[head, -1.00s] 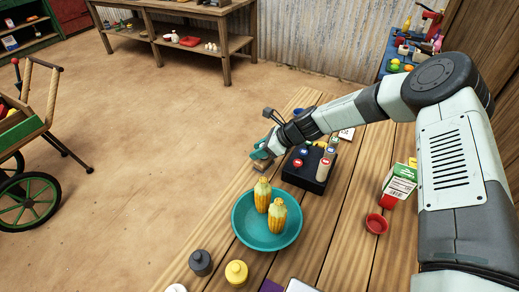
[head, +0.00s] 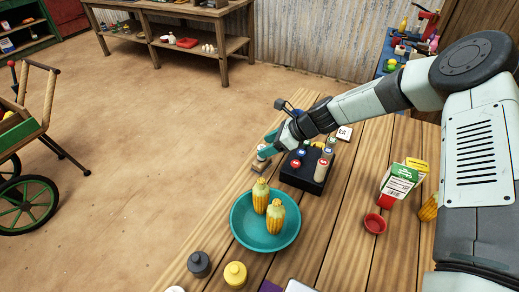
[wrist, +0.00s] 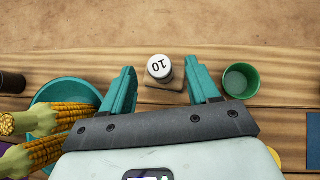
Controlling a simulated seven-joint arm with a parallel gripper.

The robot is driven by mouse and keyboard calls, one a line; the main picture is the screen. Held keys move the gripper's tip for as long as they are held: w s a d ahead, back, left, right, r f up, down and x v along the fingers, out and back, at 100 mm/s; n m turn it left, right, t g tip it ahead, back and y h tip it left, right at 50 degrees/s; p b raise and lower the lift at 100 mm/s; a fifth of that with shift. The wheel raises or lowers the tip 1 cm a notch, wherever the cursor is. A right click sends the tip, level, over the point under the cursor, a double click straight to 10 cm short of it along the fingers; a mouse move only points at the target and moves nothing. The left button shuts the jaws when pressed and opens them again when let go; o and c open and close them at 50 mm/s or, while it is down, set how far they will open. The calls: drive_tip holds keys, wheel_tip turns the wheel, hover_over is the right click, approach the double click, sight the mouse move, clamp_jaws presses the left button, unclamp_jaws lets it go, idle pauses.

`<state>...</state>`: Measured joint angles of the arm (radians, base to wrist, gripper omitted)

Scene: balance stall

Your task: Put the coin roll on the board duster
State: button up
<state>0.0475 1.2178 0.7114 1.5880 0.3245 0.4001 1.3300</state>
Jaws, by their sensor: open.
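The coin roll, a pale cylinder with "10" on its top (wrist: 160,67), stands upright on the board duster, a small wooden-topped block (wrist: 150,96). In the head view the board duster (head: 260,166) lies near the table's left edge, left of the black tray, with the pale roll on it. My gripper (wrist: 160,84) is open, its teal fingers on either side of the roll, with a visible gap on both sides. In the head view my gripper (head: 267,148) is just above and beside the duster. The duster's underside is hidden.
A black tray (head: 291,178) with several coloured-top rolls stands just right. A teal bowl (head: 240,232) with two corn cobs is nearer the camera. A green cup (wrist: 240,80) stands beside the duster in the wrist view. Bare floor lies beyond the table edge.

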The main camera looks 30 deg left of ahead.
drive_tip(key=v, duration=0.6)
drive_tip(key=shift+d+r, duration=0.2)
drive_tip(key=s+d+r+n+t+h, duration=0.25)
drive_tip(key=s+d+r+n, duration=0.2)
drive_tip(key=d+r, duration=0.55)
drive_tip(key=s+d+r+n+t+h, duration=0.1)
drive_tip(key=s+d+r+n+h, duration=0.25)
drive_tip(key=d+r+n, duration=0.55)
drive_tip(key=s+d+r+n+t+h, duration=0.1)
drive_tip(key=s+d+r, duration=0.5)
drive_tip(key=s, duration=0.3)
drive_tip(key=s+d+r+n+t+h, duration=0.1)
drive_tip(key=s+d+r+n+t, duration=0.1)
drive_tip(key=s+d+r, duration=0.3)
drive_tip(key=s+r, duration=0.1)
drive_tip(key=s, duration=0.3)
drive_tip(key=shift+d+h, duration=0.35)
drive_tip(key=shift+h, duration=0.05)
drive_tip(key=shift+t, duration=0.25)
